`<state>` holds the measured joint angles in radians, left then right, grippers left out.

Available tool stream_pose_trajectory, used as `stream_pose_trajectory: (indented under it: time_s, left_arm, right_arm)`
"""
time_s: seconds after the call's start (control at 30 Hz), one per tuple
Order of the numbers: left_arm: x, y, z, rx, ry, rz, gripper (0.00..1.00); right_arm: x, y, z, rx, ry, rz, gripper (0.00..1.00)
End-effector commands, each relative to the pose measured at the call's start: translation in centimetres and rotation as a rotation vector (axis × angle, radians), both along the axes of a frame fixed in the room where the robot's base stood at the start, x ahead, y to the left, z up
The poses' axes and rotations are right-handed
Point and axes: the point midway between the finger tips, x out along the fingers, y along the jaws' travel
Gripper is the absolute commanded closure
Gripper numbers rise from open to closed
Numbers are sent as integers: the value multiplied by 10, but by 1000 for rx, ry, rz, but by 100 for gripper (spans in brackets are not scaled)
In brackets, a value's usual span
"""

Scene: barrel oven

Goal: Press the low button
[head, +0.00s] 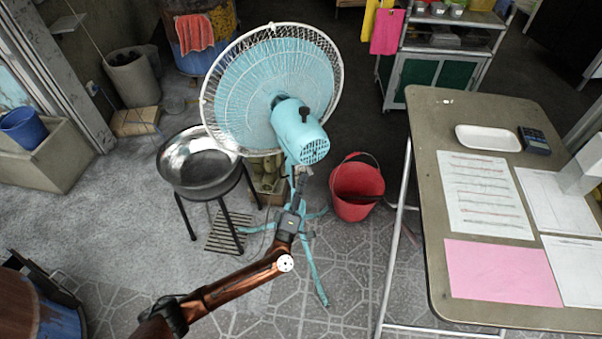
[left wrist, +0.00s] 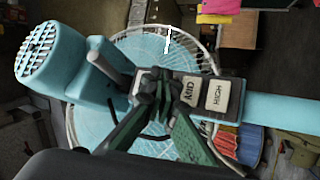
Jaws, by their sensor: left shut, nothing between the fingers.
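A light-blue pedestal fan (head: 300,132) with a white wire guard stands in the middle of the head view. In the left wrist view the fan (left wrist: 90,65) shows its motor housing and a dark button panel on the neck. A pale button reading HIGH (left wrist: 217,95) and a second pale button (left wrist: 188,92) with a partly covered label are visible. My left gripper (head: 298,180) is shut and empty, at the fan's neck. In the left wrist view its fingertips (left wrist: 163,82) overlap the panel's left end and hide what is behind them, so the low button cannot be made out. Contact is unclear.
A table (head: 428,230) with papers and a white tray (head: 488,137) stands on the right. A red bucket (head: 357,190) is on the floor beside the fan. A metal basin on a stand (head: 200,165) is left of it.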

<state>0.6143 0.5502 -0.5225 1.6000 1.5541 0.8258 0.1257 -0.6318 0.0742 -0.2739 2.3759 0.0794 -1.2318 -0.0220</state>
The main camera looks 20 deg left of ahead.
Motion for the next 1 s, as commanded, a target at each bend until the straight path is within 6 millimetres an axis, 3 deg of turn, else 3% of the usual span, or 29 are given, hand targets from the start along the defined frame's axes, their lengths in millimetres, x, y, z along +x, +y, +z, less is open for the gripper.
stream_pose_trajectory:
  time_s: [0.67,1.0]
  left_arm:
    - [-12,-11,0,0,0,0,100]
    - [-32,-32,3,-2,-1,0,100]
  right_arm:
    - [4,2,11,2,-14,-1,45]
    - [8,2,26,2,-31,-1,45]
